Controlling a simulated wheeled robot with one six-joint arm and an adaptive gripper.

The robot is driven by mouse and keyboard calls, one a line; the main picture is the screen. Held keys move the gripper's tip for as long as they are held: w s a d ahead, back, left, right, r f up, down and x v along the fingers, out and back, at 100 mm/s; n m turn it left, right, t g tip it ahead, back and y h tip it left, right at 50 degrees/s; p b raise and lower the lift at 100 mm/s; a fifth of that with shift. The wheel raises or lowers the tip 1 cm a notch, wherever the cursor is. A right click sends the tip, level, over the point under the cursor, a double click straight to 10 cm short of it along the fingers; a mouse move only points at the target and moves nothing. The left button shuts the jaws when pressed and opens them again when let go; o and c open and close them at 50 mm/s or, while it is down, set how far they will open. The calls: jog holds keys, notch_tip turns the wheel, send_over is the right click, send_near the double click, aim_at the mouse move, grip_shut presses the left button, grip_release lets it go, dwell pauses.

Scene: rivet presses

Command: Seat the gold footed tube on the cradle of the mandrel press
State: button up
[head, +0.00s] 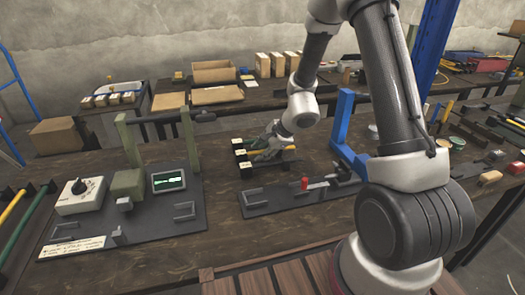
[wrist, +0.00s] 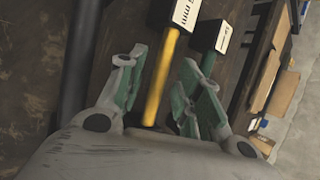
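In the wrist view a gold tube (wrist: 163,75) runs from a black foot with a white label (wrist: 178,12) down between my fingers. My gripper (wrist: 157,68) is open, one finger on each side of the tube, with gaps visible. In the head view my gripper (head: 266,144) is low over the rack of footed tubes (head: 246,165); the gold tube's end (head: 289,148) shows beyond it. A green-framed press (head: 128,138) with dial and display stands left, a blue-framed press (head: 345,125) right. Their labels are unreadable, so I cannot tell which is the mandrel press.
A green tube (wrist: 210,58) with its own foot lies beside the gold one, to the right in the wrist view. A red knob (head: 305,183) stands on the blue press's plate. Boxes (head: 213,71) sit on the back bench. The bench front between the presses is clear.

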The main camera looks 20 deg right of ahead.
jog(key=s+d+r+n, duration=0.2)
jog(key=s+r+n, duration=0.2)
jog(key=s+r, duration=0.45)
jog(key=s+d+r+n, duration=0.2)
jog(key=s+r+n, duration=0.35)
jog(key=r, duration=0.55)
jog(key=s+d+r+n+h, duration=0.1)
jog(key=s+d+r+n, duration=0.1)
jog(key=s, duration=0.4)
jog(key=s+d+r+n+g+h, duration=0.1)
jog(key=s+d+r+n+h, duration=0.1)
jog(key=s+d, duration=0.3)
jog(key=s+d+r+n+h, duration=0.1)
jog(key=s+d+r+n, duration=0.2)
jog(key=s, duration=0.3)
jog(key=shift+s+d+r+h, duration=0.3)
jog(key=shift+d+r+h, duration=0.1)
jog(key=shift+d+r, duration=0.25)
